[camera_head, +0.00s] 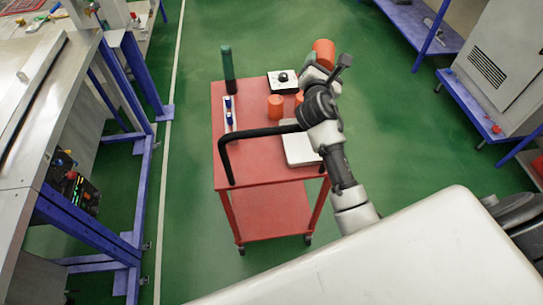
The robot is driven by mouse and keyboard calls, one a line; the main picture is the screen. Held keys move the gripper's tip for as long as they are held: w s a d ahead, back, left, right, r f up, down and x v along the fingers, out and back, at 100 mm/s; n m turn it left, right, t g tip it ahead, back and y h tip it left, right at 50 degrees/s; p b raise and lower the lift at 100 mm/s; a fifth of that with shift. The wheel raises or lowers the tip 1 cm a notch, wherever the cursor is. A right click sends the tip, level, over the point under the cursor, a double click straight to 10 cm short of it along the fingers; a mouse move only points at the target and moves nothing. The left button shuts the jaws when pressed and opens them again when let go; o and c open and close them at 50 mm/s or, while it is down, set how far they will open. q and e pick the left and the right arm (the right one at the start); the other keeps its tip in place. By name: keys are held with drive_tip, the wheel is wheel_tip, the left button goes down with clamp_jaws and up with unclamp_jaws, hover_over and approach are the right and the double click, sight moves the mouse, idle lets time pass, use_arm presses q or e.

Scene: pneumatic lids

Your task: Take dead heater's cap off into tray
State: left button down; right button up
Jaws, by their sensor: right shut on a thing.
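My right gripper (324,66) is over the far right part of the red cart, partly hidden behind its own wrist. It is shut on an orange cap (324,50), held tilted near the cart's right edge. Another orange cylinder (274,107) stands on the cart, and a part of a further orange one (299,98) shows beside my arm. A white tray-like item (298,152) lies at the near right of the cart top, partly covered by my arm. My left gripper is out of view. I cannot tell which heater is dead.
The red cart (250,168) has a black handle (222,158) at its near side. On it are a white box with a black knob (283,83), a dark green cylinder (228,68) and a rack with blue items (230,115). Benches flank the clear green floor.

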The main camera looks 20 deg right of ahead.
drive_tip(key=o, duration=1)
drive_tip(key=shift+s, duration=0.1)
drive_tip(key=b+v, duration=0.2)
drive_tip(key=v, duration=0.8)
drive_tip(key=shift+s+a+b, duration=0.2)
drive_tip(key=shift+s+b, duration=0.05)
drive_tip(key=shift+b, duration=0.05)
drive_tip(key=shift+f, duration=0.15)
